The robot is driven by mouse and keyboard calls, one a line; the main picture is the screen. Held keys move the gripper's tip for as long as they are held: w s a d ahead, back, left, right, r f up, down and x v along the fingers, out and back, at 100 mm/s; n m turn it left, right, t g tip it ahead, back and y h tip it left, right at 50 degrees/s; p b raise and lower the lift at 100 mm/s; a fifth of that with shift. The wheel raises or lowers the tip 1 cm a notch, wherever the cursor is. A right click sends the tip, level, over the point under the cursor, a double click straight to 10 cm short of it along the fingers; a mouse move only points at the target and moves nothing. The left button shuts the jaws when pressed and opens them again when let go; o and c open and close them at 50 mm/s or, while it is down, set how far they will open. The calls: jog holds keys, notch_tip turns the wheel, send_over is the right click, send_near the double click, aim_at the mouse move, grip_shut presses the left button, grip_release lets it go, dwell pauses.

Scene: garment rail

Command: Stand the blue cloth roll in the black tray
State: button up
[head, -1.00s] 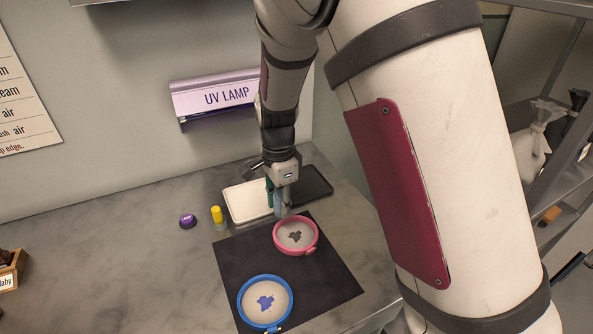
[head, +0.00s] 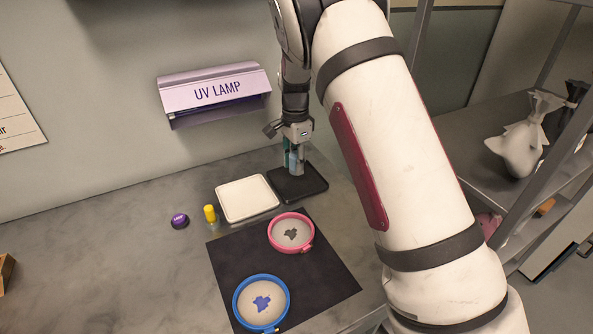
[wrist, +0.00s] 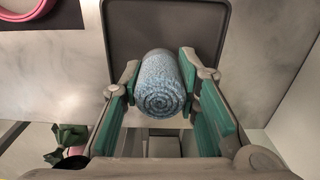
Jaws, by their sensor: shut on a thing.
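The blue cloth roll (wrist: 160,85) is between the green-padded fingers of my gripper (wrist: 160,92) in the wrist view, its spiral end facing the camera. My gripper (head: 296,162) is shut on the roll. The black tray also shows behind the roll in the wrist view (wrist: 125,22). I cannot tell whether the roll's lower end touches the tray floor.
A white tray (head: 247,199) stands just left of the black tray. Pink (head: 291,233) and blue (head: 262,303) hoops lie on a dark mat (head: 325,275) in front. A UV lamp (head: 215,90) hangs on the wall.

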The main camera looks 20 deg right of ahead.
jog(key=shift+w+d, duration=0.3)
jog(key=shift+w, duration=0.05)
jog(key=shift+s+a+f, duration=0.1)
jog(key=shift+f, duration=1.7)
jog(key=shift+f, duration=0.1)
jog(key=o, duration=0.9)
